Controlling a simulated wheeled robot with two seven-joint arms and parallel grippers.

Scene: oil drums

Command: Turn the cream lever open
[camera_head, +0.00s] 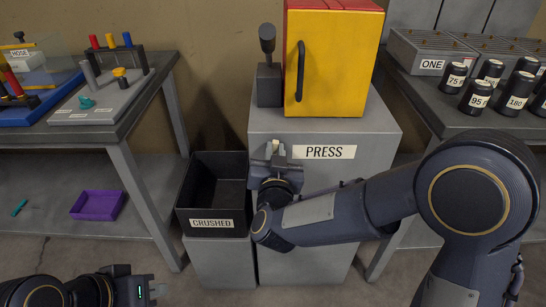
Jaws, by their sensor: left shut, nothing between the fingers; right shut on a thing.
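A small cream lever (275,146) shows at the front of the grey press stand, just left of the PRESS label. My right gripper (273,157) reaches in from the right and is shut on the cream lever. Its fingers and wrist hide most of the lever and its mount. My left gripper (158,291) is low at the bottom left, shut and empty, away from the stand.
The yellow press (335,62) with a black handle stands on the grey stand (370,120). A black CRUSHED bin (213,223) is just left of my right gripper. Tables flank both sides; the right one holds black weights (476,97). A purple tray (98,205) is at left.

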